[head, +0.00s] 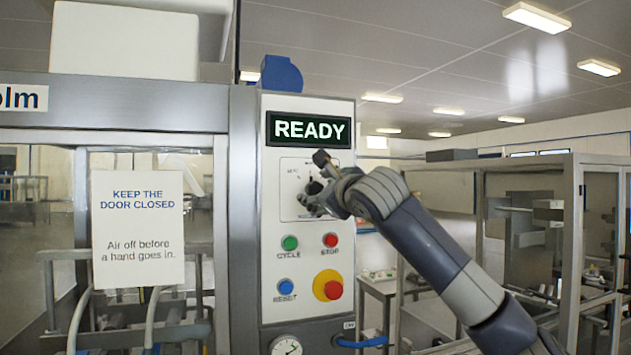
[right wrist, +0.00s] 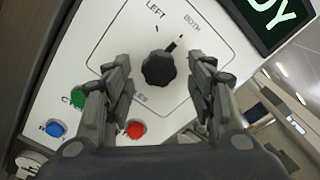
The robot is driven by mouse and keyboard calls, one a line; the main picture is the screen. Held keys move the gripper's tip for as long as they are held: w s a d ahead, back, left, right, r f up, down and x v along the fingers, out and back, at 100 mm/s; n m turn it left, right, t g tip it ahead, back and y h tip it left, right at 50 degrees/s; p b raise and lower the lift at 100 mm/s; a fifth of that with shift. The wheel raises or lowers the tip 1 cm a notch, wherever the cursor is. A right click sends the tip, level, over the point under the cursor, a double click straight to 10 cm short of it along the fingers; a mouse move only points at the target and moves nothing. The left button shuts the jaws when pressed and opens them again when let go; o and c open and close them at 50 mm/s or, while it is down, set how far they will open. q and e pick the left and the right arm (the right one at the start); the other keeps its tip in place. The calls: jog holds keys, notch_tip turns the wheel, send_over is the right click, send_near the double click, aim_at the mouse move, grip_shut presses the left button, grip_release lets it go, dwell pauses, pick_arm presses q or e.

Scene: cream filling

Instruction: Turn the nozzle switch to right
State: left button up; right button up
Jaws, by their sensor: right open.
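The nozzle switch (right wrist: 158,68) is a black ribbed knob on a white panel in the right wrist view. Its pointer is turned toward the word BOTH; the word LEFT is printed to the left of that. The RIGHT label is not visible, and a finger covers part of the panel on that side. My right gripper (right wrist: 160,82) is open, with one finger on each side of the knob and a visible gap to each. In the head view my right gripper (head: 316,190) is in front of the switch plate and largely hides the knob. My left gripper is not in view.
Below the switch are a green CYCLE button (head: 290,243), a red STOP button (head: 330,240), a blue RESET button (head: 286,286) and a red emergency knob on yellow (head: 328,285). The display (head: 309,130) above reads READY. A closed-door sign (head: 137,228) hangs at left.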

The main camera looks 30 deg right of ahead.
aim_at(317, 190)
jog(key=shift+p+x, duration=0.4)
jog(key=shift+x, duration=0.8)
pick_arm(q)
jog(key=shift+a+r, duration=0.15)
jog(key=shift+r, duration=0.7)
pick_arm(e)
jog(key=shift+w, duration=0.4)
jog(key=shift+c, duration=0.5)
jog(key=shift+s, duration=0.1)
jog(key=c, duration=1)
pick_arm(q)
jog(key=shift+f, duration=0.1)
